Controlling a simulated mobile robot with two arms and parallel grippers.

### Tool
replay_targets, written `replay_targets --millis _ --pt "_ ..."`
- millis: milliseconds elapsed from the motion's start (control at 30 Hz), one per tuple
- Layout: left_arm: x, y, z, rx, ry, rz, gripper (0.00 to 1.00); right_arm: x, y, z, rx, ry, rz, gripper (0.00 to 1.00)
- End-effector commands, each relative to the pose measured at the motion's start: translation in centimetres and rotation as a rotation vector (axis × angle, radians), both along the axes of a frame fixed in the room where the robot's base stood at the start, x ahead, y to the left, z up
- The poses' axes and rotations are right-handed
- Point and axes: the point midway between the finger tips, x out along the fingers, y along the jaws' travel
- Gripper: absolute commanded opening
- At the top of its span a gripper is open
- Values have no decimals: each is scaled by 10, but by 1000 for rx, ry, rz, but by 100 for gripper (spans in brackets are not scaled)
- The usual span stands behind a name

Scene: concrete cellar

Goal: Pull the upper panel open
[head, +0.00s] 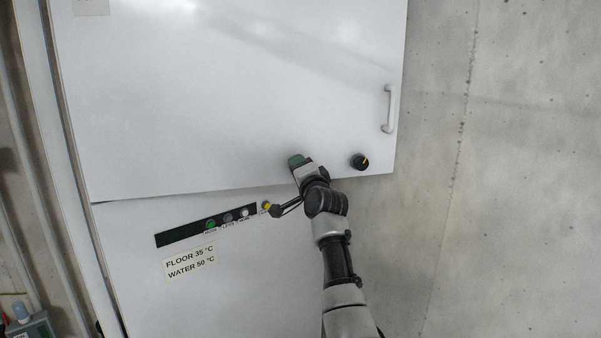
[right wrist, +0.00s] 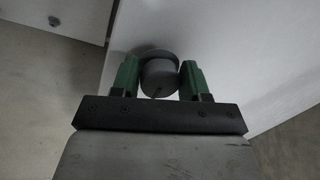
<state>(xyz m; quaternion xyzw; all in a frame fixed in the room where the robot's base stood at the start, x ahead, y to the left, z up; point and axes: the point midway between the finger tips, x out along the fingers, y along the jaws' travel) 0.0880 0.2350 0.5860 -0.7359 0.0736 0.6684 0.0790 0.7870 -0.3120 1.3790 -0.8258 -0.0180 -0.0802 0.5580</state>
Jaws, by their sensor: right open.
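The upper panel (head: 235,90) is a large white door with a vertical handle (head: 389,108) near its right edge. Its lower edge slants differently from the control strip below, so it looks ajar; how far I cannot tell. A black knob (head: 360,161) with a yellow mark sits low on it. My right gripper (head: 297,160) is at the panel's lower part, left of that knob and well left of the handle. In the right wrist view, its green fingers (right wrist: 158,78) are open on either side of a grey round knob (right wrist: 159,76). My left gripper is not in view.
Below is a white lower panel (head: 230,300) with a dark control strip (head: 180,235), several buttons and a temperature label (head: 190,263). A concrete wall (head: 520,200) fills the right side. Pipes and a small grey box (head: 32,326) are at the left edge.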

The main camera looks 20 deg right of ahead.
Motion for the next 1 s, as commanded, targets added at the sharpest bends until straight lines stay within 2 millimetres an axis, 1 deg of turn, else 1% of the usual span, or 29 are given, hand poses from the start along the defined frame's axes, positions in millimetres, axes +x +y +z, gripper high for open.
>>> replay_targets --millis 33,100,233,400,533,667,1000 --pt "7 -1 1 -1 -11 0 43 0 0 -1 0 2 0 53" --pt "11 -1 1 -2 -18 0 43 0 0 -1 0 2 0 64" --pt "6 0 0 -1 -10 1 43 0 0 -2 0 3 0 64" --pt "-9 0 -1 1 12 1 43 0 0 -3 0 4 0 64" --pt "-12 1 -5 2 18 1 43 -7 1 -5 -1 4 1 64" --pt "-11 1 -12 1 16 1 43 -23 2 -9 1 2 2 64" --pt "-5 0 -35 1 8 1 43 -80 5 -17 -1 1 -1 64"
